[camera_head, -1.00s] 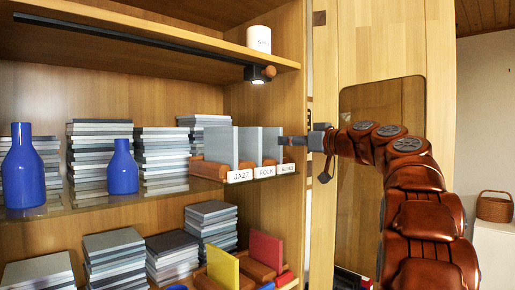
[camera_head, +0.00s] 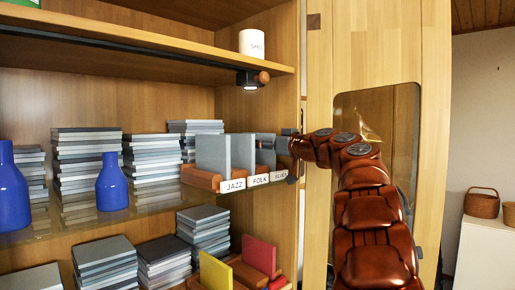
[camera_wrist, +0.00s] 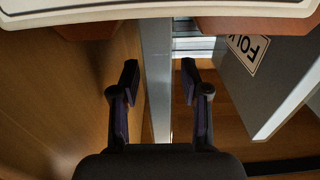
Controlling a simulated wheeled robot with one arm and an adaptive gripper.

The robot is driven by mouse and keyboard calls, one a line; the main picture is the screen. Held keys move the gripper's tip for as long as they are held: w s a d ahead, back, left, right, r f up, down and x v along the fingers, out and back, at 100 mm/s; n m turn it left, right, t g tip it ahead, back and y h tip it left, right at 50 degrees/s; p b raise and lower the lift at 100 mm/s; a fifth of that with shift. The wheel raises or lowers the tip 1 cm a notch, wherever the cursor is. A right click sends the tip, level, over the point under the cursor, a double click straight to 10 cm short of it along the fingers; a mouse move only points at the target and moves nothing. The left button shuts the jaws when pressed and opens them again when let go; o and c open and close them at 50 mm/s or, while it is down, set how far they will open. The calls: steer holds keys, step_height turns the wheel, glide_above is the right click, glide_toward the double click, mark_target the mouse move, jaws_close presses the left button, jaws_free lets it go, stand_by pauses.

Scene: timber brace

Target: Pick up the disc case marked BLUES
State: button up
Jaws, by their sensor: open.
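The BLUES label (camera_head: 281,175) is the rightmost of three on the shelf's front edge. The grey disc case (camera_head: 266,152) behind it stands upright, partly hidden by my gripper. In the wrist view that case (camera_wrist: 156,60) shows edge-on as a thin grey strip between my fingers. My gripper (camera_wrist: 159,78) is open, one finger on each side of the strip, with visible gaps. It also shows in the head view (camera_head: 283,143) at the right end of the row. The FOLK case (camera_wrist: 262,75) stands just right of my fingers in the wrist view.
The JAZZ case (camera_head: 213,154) stands at the row's left. Disc stacks (camera_head: 88,160) and blue bottles (camera_head: 112,183) are farther left. A cabinet side panel (camera_head: 300,215) is close on the right. A lamp (camera_head: 251,80) hangs above.

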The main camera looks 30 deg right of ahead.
steer(key=shift+w+a, duration=0.1)
steer(key=shift+w, duration=0.3)
steer(key=shift+c, duration=0.4)
jaws_close()
